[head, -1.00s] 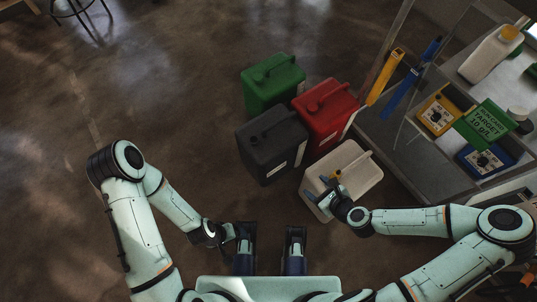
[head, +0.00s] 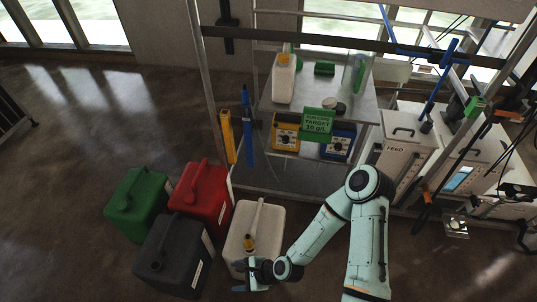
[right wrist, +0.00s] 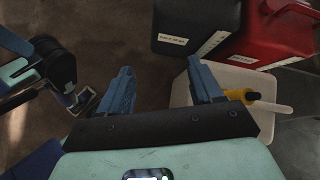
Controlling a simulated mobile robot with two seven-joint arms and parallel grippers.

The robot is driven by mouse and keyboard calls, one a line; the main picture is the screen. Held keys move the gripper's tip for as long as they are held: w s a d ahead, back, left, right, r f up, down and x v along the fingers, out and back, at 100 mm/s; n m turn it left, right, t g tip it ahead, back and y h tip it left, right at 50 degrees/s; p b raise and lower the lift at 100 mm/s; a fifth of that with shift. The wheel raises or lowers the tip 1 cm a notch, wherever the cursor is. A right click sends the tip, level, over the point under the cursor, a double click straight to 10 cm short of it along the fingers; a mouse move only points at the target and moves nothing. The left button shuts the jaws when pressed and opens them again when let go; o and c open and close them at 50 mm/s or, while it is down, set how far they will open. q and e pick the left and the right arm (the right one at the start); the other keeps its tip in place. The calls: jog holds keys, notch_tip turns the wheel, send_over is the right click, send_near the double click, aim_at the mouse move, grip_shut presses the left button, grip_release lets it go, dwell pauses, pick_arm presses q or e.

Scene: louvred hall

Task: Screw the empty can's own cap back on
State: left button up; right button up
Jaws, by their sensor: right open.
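A pale container (head: 272,218) stands on the floor with a pale bar along its top. A yellow-orange piece (head: 249,243) with a dark band is at the bar's near end; I cannot tell whether it is a cap. Green (head: 137,203), red (head: 201,193) and dark grey (head: 172,255) cans stand to its left. My right gripper (head: 250,275) is at the container's near edge. In the right wrist view its blue fingers (right wrist: 163,88) are apart with nothing between them; the yellow piece (right wrist: 240,95) is beside the right finger. My left gripper (right wrist: 82,100) shows small and dark there.
Floor is free left of the cans.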

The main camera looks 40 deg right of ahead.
jog(key=s+a+f+n+g+h, duration=0.1)
jog(key=s+f+n+g, duration=0.6)
jog(key=n, duration=1.3)
jog(key=shift+s+f+h, duration=0.6)
jog(key=shift+s+f, duration=0.95)
jog(key=shift+s, duration=1.35)
